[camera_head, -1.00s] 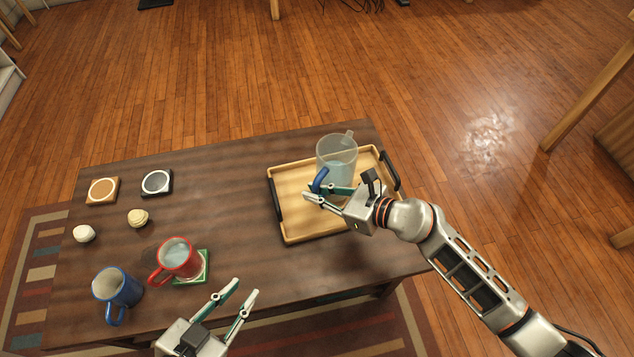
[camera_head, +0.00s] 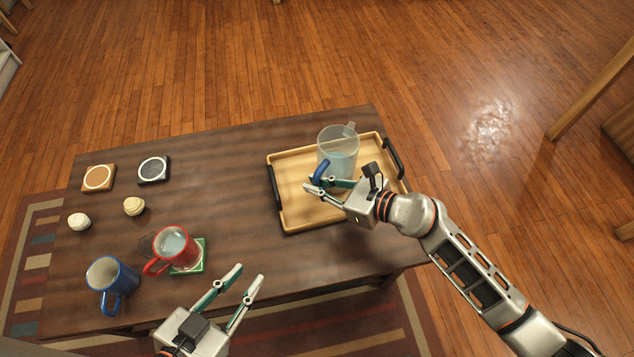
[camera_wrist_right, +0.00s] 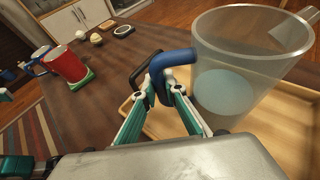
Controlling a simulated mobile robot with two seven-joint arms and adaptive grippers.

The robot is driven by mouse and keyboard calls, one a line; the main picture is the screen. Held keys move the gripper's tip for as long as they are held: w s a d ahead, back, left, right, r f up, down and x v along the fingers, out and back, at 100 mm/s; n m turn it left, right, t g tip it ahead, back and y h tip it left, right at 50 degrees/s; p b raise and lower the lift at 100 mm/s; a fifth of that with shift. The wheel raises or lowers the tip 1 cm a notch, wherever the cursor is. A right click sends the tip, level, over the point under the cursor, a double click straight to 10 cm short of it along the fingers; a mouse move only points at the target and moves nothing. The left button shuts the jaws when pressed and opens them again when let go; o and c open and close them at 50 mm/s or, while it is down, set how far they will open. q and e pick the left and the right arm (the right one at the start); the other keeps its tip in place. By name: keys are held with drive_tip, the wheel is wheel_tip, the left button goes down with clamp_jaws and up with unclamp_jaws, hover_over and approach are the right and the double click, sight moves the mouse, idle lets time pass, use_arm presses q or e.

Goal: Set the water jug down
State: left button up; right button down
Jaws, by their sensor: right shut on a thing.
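The clear water jug (camera_head: 341,146), with a blue handle and water inside, is over the back right part of the wooden tray (camera_head: 296,207). It looks upright; I cannot tell whether its base touches the tray. My right gripper (camera_head: 325,184) is shut on the jug's blue handle (camera_head: 321,172). In the right wrist view the fingers close around the blue handle (camera_wrist_right: 172,62), with the jug (camera_wrist_right: 240,70) to the right. My left gripper (camera_head: 240,284) is open and empty near the table's front edge, right of the mugs.
A red mug (camera_head: 174,246) with water sits partly on a green coaster (camera_head: 197,262). A blue mug (camera_head: 110,282) stands at the front left. Two cupcake-like items (camera_head: 134,206) and two coasters (camera_head: 153,169) are at the back left. The table's middle (camera_head: 232,200) is clear.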

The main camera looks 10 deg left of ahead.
drive_tip(key=shift+w+f, duration=0.1)
drive_tip(key=shift+f, duration=0.25)
drive_tip(key=c, duration=2)
unclamp_jaws()
drive_tip(key=shift+f, duration=0.2)
drive_tip(key=v, duration=1.2)
drive_tip(key=shift+r, duration=0.1)
